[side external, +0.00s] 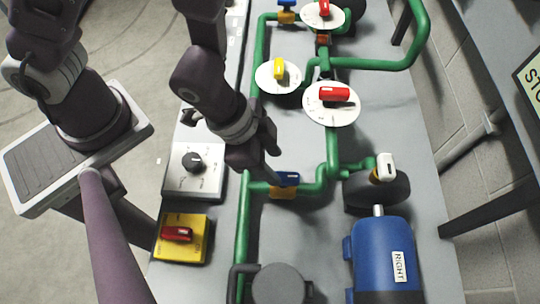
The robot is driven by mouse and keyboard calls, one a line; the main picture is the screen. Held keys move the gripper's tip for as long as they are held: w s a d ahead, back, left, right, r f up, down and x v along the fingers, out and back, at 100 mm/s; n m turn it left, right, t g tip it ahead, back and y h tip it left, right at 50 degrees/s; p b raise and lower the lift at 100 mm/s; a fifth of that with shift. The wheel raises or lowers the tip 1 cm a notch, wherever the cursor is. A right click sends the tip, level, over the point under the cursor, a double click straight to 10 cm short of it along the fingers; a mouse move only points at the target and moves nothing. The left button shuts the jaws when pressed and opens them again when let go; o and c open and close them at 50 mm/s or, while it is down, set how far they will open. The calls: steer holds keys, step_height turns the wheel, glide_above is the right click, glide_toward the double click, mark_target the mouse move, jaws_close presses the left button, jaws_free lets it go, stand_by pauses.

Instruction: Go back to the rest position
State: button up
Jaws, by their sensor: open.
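My gripper (272,163) points down over the grey panel (295,138) in the middle of the side external view. It is open. Its fingertips are close beside a blue valve handle (288,179) on the lower green pipe. I cannot tell whether they touch the handle. My arm reaches in from the top of the picture, and part of the pipework behind the gripper is hidden by it.
Green pipes (333,148) with red, yellow and white handles stand right of my gripper. A blue motor (383,252) is at lower right. A grey dial box (207,184) and a yellow switch box (181,248) with a red handle lie left. Open space shows above the panel's middle.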

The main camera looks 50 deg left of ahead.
steer(key=shift+s+a+r, duration=0.2)
steer(key=shift+a+r, duration=0.05)
steer(key=shift+r, duration=0.4)
steer(key=w+a+r+n+t+y, duration=0.1)
steer(key=w+a+r+n, duration=0.15)
steer(key=a+r, duration=0.35)
steer(key=w+a+r+n+t+y, duration=0.1)
steer(key=w+a+r+n, duration=0.15)
steer(key=a+r, duration=0.45)
steer(key=s+a+r+n+y, duration=0.1)
steer(key=s+a+r+n, duration=0.2)
steer(key=s+a+r, duration=0.3)
steer(key=s+r, duration=0.4)
steer(key=r, duration=0.1)
steer(key=shift+s+r+n, duration=0.15)
steer(key=shift+n, duration=0.25)
steer(key=shift+a, duration=0.1)
